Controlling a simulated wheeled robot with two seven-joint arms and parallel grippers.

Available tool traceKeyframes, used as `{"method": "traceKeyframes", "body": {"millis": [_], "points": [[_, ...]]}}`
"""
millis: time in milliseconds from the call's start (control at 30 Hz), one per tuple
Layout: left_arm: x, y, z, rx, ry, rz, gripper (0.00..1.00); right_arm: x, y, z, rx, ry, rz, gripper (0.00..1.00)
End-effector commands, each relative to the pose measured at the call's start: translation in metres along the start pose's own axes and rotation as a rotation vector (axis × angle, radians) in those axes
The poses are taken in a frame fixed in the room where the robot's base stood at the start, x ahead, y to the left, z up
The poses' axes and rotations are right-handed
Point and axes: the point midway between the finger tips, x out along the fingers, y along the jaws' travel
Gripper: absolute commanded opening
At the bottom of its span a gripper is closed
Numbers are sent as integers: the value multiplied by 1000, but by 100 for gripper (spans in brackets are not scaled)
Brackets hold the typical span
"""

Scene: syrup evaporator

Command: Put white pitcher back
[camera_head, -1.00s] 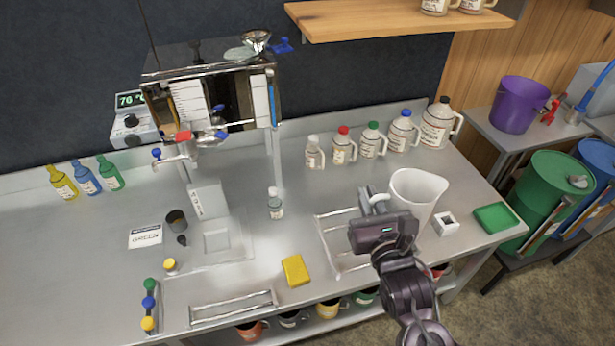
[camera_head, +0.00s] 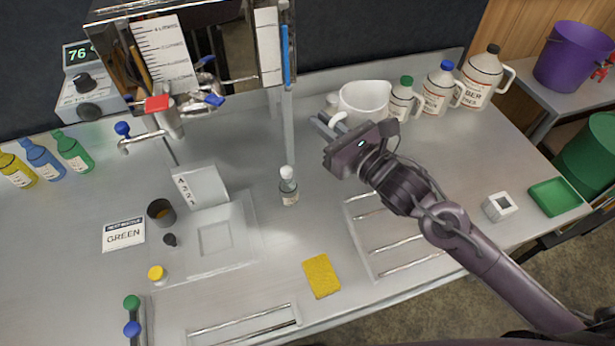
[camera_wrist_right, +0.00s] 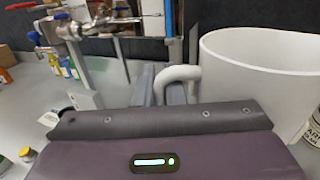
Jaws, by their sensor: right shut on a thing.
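My right gripper (camera_head: 330,124) is shut on the pitcher's handle, at the pitcher's left side. In the right wrist view the pitcher (camera_wrist_right: 262,82) looks upright at the right, and its handle loops between the fingers of the gripper (camera_wrist_right: 165,85). I cannot tell whether its base touches the counter, as the gripper and arm hide its lower part. My left gripper is not in view.
Jugs with green (camera_head: 402,98), blue (camera_head: 438,88) and black (camera_head: 484,76) caps stand right of the pitcher. The evaporator (camera_head: 190,50) and its post are to the left.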

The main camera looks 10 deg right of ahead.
Motion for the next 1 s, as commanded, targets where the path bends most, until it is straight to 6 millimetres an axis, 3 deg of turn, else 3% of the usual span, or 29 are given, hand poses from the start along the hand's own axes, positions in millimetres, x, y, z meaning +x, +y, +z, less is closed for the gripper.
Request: {"method": "traceKeyframes", "body": {"millis": [33,333,767,1000], "points": [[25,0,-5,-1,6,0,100,7,2,-26,-6,-5,58,0],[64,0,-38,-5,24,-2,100,21,20,-92,7,-11,358,0],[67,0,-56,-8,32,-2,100,20,23,-118,13,-13,454,0],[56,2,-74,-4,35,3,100,20,23,-146,14,-13,454,0]]}}
